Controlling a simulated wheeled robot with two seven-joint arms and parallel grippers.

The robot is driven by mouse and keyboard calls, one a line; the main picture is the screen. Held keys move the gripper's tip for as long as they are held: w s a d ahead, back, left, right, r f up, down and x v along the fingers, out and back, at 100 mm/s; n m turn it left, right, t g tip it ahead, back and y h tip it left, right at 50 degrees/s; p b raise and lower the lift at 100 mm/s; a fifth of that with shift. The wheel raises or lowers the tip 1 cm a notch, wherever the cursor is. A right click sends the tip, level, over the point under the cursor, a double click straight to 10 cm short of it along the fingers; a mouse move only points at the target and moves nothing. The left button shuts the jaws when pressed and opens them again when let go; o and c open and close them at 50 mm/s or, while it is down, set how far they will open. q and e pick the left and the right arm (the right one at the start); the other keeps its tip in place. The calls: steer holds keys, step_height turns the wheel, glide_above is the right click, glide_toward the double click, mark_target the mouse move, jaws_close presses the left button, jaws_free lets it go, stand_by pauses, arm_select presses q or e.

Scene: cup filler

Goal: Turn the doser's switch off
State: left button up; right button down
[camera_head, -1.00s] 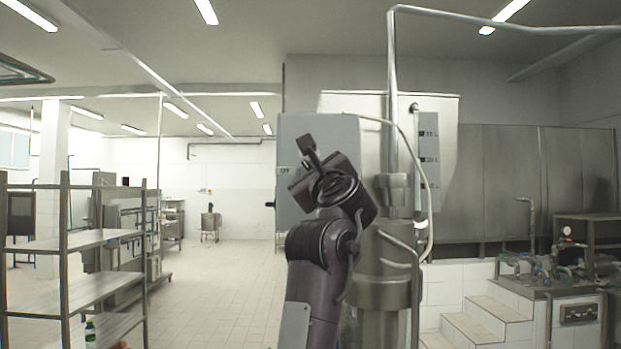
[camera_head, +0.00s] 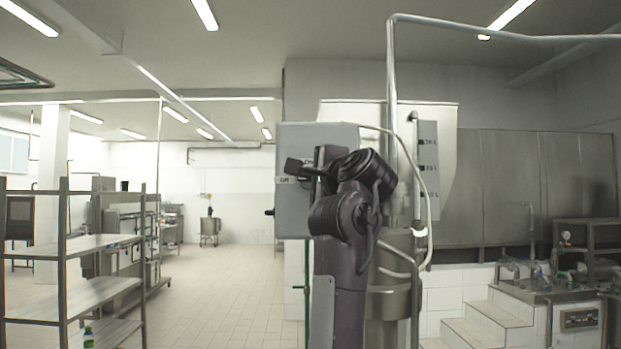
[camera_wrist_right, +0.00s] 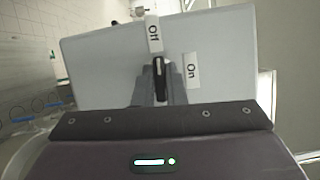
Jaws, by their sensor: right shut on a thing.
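The doser's control box (camera_head: 292,143) is a light grey box in front of the tank in the head view, and its face fills much of the right wrist view (camera_wrist_right: 100,60). The black switch lever (camera_wrist_right: 158,68) sits between the fingers of my right gripper (camera_wrist_right: 159,88), which is shut on it. In the wrist view the lever lines up with the "Off" label (camera_wrist_right: 153,33), while the "On" label (camera_wrist_right: 191,70) lies to its right. In the head view my right gripper (camera_head: 298,168) is at the box, and the switch is hidden. My left gripper is not in view.
The doser's steel column (camera_head: 388,302) and pipes stand right of my right arm. A metal shelf rack (camera_head: 95,242) is at the left. White steps (camera_head: 480,325) and a workbench (camera_head: 565,290) are at the right. The tiled floor (camera_head: 225,290) is clear at middle left.

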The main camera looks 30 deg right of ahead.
steer(key=shift+f+n+g, duration=0.1)
steer(key=shift+n+g, duration=0.2)
steer(key=shift+n, duration=0.3)
steer(key=c, duration=1.5)
jaws_free()
steer(key=shift+s, duration=0.1)
steer(key=s+b, duration=0.2)
steer(key=s, duration=0.1)
steer(key=s+a+b, duration=0.1)
steer(key=s+b, duration=0.1)
steer(key=s, duration=0.2)
steer(key=shift+s+a, duration=0.2)
steer(key=shift+s, duration=0.05)
